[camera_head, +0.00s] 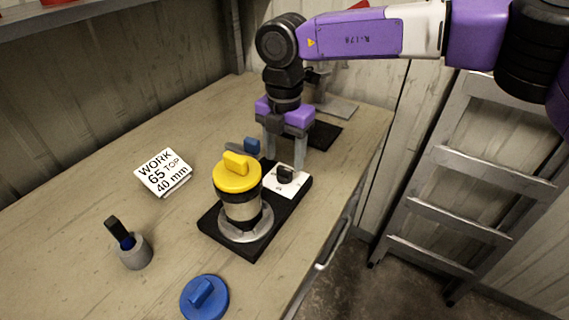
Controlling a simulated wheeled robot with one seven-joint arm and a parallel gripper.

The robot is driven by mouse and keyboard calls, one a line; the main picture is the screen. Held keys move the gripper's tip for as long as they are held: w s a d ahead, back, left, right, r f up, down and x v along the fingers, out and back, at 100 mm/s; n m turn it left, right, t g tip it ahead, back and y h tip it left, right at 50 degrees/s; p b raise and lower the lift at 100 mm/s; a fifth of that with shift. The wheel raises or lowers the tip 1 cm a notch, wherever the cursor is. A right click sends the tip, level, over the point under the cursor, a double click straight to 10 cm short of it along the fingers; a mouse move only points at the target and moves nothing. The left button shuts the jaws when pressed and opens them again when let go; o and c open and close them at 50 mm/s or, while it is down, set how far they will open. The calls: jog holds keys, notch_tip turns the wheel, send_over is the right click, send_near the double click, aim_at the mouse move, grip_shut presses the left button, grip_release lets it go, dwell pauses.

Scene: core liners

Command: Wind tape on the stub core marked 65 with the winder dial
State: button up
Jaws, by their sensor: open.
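A black winder base (218,226) stands on the bench. On it, a silvery-tan core with dark bands (241,211) stands upright on a grey round flange (240,232), under a yellow cap with a raised grip (236,180). I cannot read a 65 on the core. A black dial knob (286,173) sits on a white plate at the base's far end. A white card (163,172) reads "WORK 65 TOP 40 mm". My gripper (285,162) points down, open, with its fingers just behind the dial; I cannot tell whether they touch anything.
A blue cap with a grip (204,298) lies at the front. A grey cup (136,253) holds a dark-handled tool at left. A small blue piece (251,146) lies beside my gripper. A dark mat and grey stand (336,107) are behind. A ladder (450,205) leans at right.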

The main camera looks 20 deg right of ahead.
aim_at(285, 169)
jog(key=shift+r, duration=2.2)
jog(key=shift+s+f, duration=0.1)
